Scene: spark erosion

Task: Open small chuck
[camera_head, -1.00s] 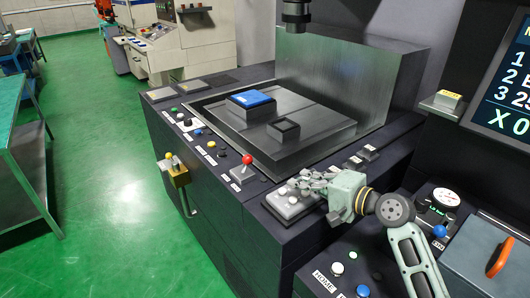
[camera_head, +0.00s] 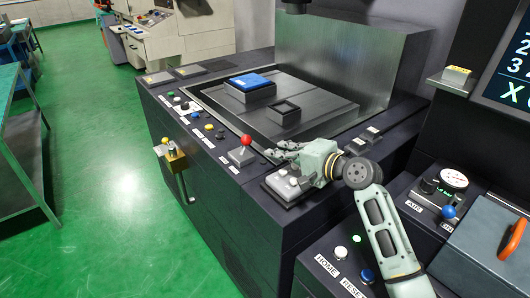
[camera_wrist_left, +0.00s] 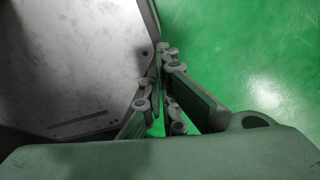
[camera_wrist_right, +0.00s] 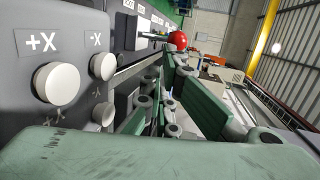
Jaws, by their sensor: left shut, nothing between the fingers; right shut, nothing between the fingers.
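On the machine's dark worktable (camera_head: 325,118) stand a blue-topped block (camera_head: 250,82) and a smaller dark square block (camera_head: 284,112) with a recessed top. I cannot tell which part is the small chuck or whether it is open. A red-ball lever (camera_head: 246,141) stands on the front ledge and also shows in the right wrist view (camera_wrist_right: 178,40). My right gripper (camera_head: 280,148) is shut and empty, just right of the lever and apart from it. My left gripper (camera_wrist_left: 168,52) is shut and empty beside a grey surface, above green floor; the head view does not show it.
A grey button box (camera_head: 283,184) lies beside my right gripper; its +X button (camera_wrist_right: 57,83) is close in the right wrist view. Small labelled buttons and knobs (camera_head: 208,128) line the front ledge. A brass-coloured fixture (camera_head: 175,155) sticks out in front. Open green floor lies left.

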